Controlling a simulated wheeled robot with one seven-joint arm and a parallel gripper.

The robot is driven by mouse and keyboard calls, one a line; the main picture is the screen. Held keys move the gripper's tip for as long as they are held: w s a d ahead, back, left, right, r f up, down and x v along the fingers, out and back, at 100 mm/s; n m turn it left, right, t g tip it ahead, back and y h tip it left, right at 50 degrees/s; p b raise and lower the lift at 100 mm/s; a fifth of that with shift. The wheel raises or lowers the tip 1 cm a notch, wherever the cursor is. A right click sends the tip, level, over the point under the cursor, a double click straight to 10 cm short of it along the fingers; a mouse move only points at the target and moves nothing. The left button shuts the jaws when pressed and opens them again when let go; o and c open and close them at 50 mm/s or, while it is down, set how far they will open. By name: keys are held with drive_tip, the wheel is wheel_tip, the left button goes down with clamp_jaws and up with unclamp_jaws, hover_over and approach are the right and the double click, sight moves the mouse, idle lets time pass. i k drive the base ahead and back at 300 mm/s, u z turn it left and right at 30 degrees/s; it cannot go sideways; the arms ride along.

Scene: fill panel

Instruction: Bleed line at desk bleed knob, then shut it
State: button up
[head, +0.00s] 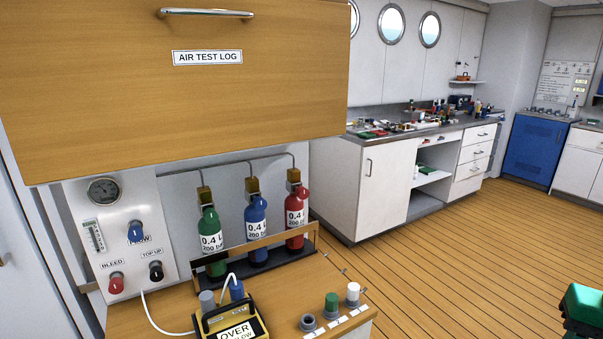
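The bleed knob (116,284) is red and sits at the lower left of a pale fill panel (100,220), under a label reading BLEED (112,264). A black knob (156,271) under a TOP UP label and a blue knob (136,232) with a partly covered label are beside it. A round gauge (103,190) is at the panel's top; its reading is too small to tell. My gripper is not in view.
A wooden AIR TEST LOG flap (180,100) overhangs the panel. Green (211,242), blue (256,230) and red (296,220) cylinders stand in a rack. A yellow device (231,320) with a white hose is on the desk (290,285). Open floor (450,240) lies right.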

sight(116, 285)
drive_tip(key=u, duration=2.55)
drive_tip(key=k, duration=0.95)
drive_tip(key=z, duration=0.4)
drive_tip(key=i, duration=0.7)
